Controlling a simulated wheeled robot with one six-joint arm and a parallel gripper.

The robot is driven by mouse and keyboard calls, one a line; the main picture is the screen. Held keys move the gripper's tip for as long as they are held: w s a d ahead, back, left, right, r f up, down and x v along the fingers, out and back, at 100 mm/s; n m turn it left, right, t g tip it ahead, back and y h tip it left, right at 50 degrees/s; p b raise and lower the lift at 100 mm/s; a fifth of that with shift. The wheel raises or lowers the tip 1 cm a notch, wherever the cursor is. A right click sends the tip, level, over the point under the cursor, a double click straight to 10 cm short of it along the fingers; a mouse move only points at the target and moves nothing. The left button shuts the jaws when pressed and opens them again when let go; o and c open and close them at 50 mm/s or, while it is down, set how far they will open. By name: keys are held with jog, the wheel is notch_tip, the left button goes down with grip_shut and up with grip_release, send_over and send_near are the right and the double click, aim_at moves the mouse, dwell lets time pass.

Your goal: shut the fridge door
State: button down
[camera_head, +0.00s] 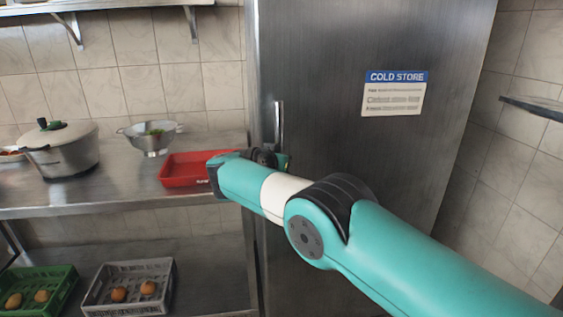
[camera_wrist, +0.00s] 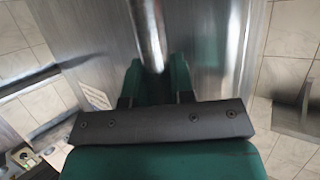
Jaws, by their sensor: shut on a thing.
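The fridge door (camera_head: 340,60) is a tall brushed-steel panel with a blue-and-white COLD STORE label (camera_head: 394,93). Its upright bar handle (camera_head: 279,122) is near the left edge. My gripper (camera_head: 283,161) is at the lower part of the handle, mostly hidden by my own wrist in the head view. In the wrist view, the two green fingers of my gripper (camera_wrist: 157,78) are on either side of the handle (camera_wrist: 148,35) and shut on it. The door looks close to the cabinet's left edge; I cannot tell whether a gap is left.
A steel counter (camera_head: 110,190) stands left of the fridge, with a red tray (camera_head: 185,170), a colander (camera_head: 150,138) and a lidded pot (camera_head: 60,150). A grey crate (camera_head: 130,288) and a green crate (camera_head: 40,292) are below. A wall shelf (camera_head: 535,107) is at right.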

jog(key=shift+w+a+r, duration=0.25)
jog(key=shift+a+r, duration=0.05)
jog(key=c, duration=1)
grip_release()
jog(key=shift+f, duration=0.1)
jog(key=shift+f, duration=0.1)
jog(key=b+v, duration=0.4)
jog(key=v, duration=1.3)
jog(key=shift+s, duration=0.25)
jog(key=shift+d, duration=0.1)
